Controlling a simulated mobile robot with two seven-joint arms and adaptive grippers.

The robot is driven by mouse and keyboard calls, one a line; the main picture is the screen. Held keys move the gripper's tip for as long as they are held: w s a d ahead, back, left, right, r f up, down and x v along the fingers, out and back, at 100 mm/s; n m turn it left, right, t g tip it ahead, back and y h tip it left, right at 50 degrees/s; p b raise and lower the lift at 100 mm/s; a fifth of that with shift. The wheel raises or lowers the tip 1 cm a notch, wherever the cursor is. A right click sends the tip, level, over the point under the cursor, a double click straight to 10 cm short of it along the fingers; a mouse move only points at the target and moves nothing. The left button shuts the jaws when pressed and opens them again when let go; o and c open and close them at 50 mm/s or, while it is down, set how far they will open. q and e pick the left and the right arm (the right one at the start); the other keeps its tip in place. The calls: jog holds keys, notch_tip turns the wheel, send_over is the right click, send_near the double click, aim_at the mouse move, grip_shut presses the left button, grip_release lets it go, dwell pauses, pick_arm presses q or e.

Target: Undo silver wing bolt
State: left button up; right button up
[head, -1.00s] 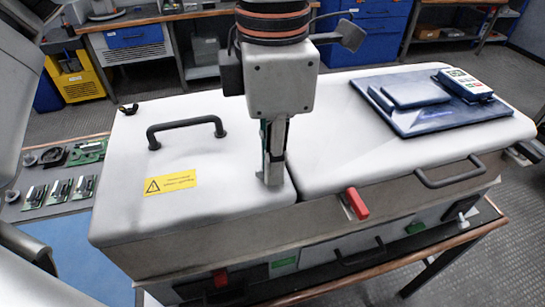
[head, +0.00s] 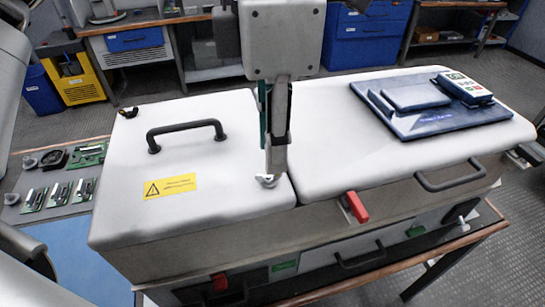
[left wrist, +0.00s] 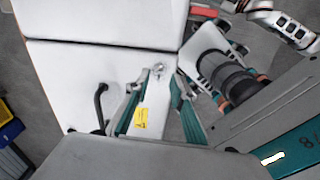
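The silver wing bolt (head: 266,181) stands at the right front edge of the left white cover, by the seam. It also shows in the left wrist view (left wrist: 159,68), just past the fingertips and roughly centred between them. My left gripper (head: 275,165) points straight down over the bolt in the head view, its tips close above or beside it. In the left wrist view its two teal-and-grey fingers (left wrist: 158,88) are apart with nothing held between them. I cannot tell whether a tip touches the bolt.
A dark wing bolt (head: 128,112) sits at the left cover's far corner. A black handle (head: 186,134) and yellow warning label (head: 170,186) are on that cover. A red latch (head: 356,207) is at the front. A blue panel (head: 430,120) with a meter (head: 465,88) lies on the right cover.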

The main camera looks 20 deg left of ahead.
aim_at(272, 177)
pick_arm(q)
notch_tip(272, 177, up, 8)
jog(key=shift+f, duration=0.15)
jog(key=shift+s+f, duration=0.1)
dwell(0.5)
